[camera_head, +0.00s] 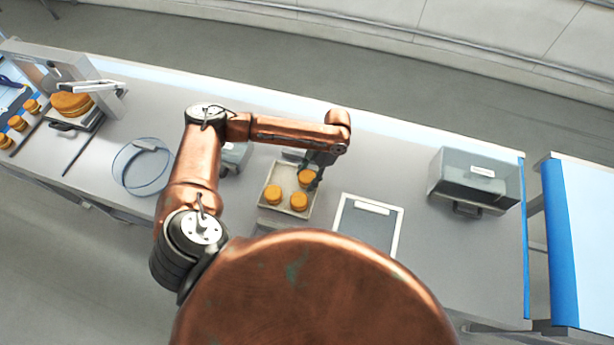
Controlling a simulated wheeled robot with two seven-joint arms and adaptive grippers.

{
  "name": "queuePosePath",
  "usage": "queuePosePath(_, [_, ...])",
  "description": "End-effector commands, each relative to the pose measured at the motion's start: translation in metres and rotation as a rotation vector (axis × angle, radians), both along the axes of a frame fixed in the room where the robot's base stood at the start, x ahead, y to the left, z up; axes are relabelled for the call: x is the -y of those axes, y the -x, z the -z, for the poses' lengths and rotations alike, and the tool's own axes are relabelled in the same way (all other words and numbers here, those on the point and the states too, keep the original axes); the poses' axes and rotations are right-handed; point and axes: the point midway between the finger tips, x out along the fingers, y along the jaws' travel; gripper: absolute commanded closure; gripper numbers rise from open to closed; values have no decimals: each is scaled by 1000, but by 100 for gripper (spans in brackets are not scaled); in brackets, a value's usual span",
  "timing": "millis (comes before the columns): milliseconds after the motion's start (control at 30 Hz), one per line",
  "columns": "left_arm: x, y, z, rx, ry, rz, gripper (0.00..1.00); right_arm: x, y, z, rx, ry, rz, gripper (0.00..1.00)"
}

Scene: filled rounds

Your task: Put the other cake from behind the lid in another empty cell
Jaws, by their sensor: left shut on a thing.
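A shallow pale tray (264,203) stands on the bench in the middle of the head view. Two round orange-brown cakes, a left one (273,194) and a front one (298,201), sit in it. My left gripper (313,172) is at the tray's back right corner, shut on a third cake (306,178). I cannot tell whether this cake touches the tray floor. Cell dividers are too small to make out. A flat pale-framed panel (397,232), perhaps the lid, lies right of the tray. My right gripper is not in view.
A clear round hoop (127,181) lies at the left. A scale-like stand with a large cake (72,103) is at far left, near several small cakes. My left arm partly hides a grey box (236,156).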

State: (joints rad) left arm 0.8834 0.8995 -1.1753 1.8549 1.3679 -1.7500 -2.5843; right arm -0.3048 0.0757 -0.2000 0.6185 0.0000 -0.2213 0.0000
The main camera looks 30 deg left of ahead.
Motion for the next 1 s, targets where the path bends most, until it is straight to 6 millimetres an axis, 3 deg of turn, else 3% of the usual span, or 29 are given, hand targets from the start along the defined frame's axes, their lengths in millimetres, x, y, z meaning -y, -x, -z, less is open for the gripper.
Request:
queuePosePath(33, [0, 0, 1, 0, 0, 0, 67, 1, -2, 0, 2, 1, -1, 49])
queuePosePath(67, [0, 0, 1, 0, 0, 0, 55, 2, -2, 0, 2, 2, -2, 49])
queuePosePath(300, [0, 0, 1, 0, 0, -1, 39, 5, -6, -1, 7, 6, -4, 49])
queuePosePath(667, [1, -2, -4, 2, 0, -1, 39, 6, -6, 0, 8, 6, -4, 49])
queuePosePath(767, [3, -7, -15, 4, 1, -1, 39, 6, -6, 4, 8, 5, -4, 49])
queuePosePath(1000, [13, -24, -61, 5, 1, 0, 39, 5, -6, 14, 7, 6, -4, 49])
